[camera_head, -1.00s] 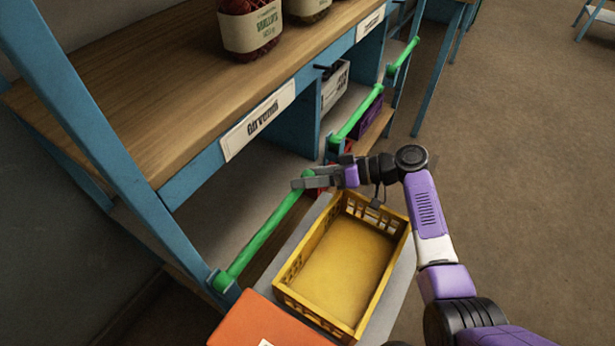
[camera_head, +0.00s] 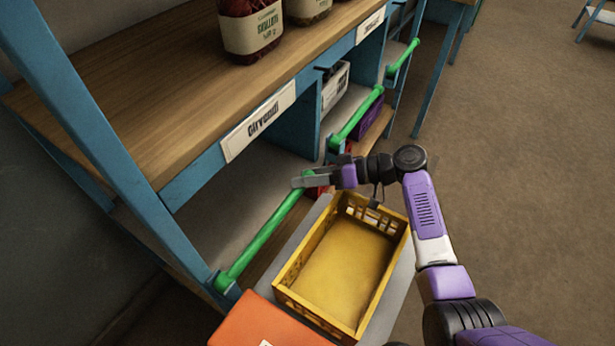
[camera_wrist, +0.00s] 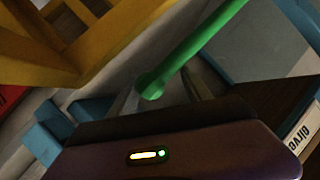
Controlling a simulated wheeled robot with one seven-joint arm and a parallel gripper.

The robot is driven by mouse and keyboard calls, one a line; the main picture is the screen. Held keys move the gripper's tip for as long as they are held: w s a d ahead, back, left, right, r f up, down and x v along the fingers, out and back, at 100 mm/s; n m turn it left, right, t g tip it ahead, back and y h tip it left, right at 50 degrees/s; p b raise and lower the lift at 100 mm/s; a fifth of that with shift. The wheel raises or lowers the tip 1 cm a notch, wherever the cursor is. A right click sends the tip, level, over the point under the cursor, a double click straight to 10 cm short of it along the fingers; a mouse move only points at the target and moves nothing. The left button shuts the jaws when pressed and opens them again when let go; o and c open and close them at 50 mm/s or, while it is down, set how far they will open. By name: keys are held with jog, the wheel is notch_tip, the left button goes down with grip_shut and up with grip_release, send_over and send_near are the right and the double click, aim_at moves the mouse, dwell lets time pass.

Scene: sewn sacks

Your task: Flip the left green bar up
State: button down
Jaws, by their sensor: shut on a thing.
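The left green bar (camera_head: 262,238) slopes across the front of the lower left shelf bay, from a blue bracket at the front left up to my gripper. My gripper (camera_head: 304,181) is shut on its upper right end. In the wrist view the green bar (camera_wrist: 200,48) runs in between the two fingers, and my gripper (camera_wrist: 165,92) closes around its rounded end. A second green bar (camera_head: 357,117) crosses the bay to the right.
A yellow crate (camera_head: 346,318) stands just below my gripper, beside an orange box (camera_head: 262,322). A blue post (camera_head: 95,125) rises at the left. Open floor lies at the right.

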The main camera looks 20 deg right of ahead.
jog(key=shift+n+h, duration=0.7)
jog(key=shift+n, duration=0.2)
jog(key=r+p, duration=0.1)
jog(key=r, duration=0.1)
jog(key=r+p, duration=0.2)
jog(key=r, duration=0.1)
jog(key=s+a+r+p, duration=0.1)
jog(key=r+p, duration=0.1)
jog(key=r, duration=0.1)
jog(key=s+a+r+n+t+h+p, duration=0.1)
jog(key=s+a+r+n+h+p, duration=0.1)
jog(key=r+p, duration=0.4)
jog(key=shift+s+a+r+n+t+h, duration=0.35)
jog(key=shift+s+a+r, duration=0.35)
jog(key=shift+a+r, duration=0.8)
jog(key=shift+d+r, duration=0.2)
jog(key=shift+d, duration=0.05)
jog(key=shift+c, duration=2.4)
grip_release()
jog(key=shift+r, duration=0.2)
jog(key=v, duration=0.7)
jog(key=shift+s+d+r, duration=0.15)
jog(key=shift+s+d, duration=0.05)
jog(key=shift+d, duration=0.1)
